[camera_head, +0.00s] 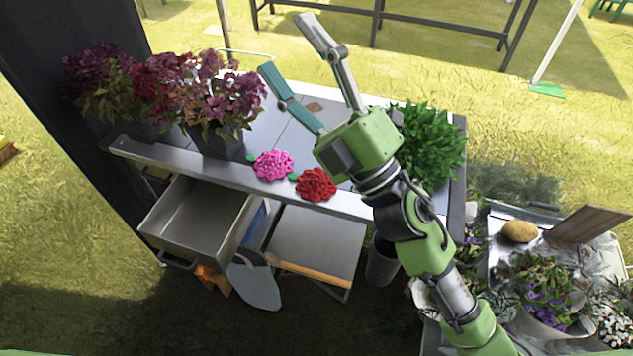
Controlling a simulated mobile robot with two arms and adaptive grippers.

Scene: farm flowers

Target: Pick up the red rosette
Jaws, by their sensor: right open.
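The red rosette (317,184) lies on the metal table near its front edge. A pink rosette (273,165) lies just to its left, with green leaf-like bits beside both. My right gripper (285,42) is open and empty, its two fingers spread and pointing up toward the far side of the table. The gripper's body is above and to the right of the red rosette, apart from it. My left gripper is not in view.
Potted purple-pink flowers (215,100) stand at the table's left, and a leafy green plant (430,145) at its right. An open drawer (200,220) juts out below the front edge (230,172). More flowers and a potato-like object (519,231) are at lower right.

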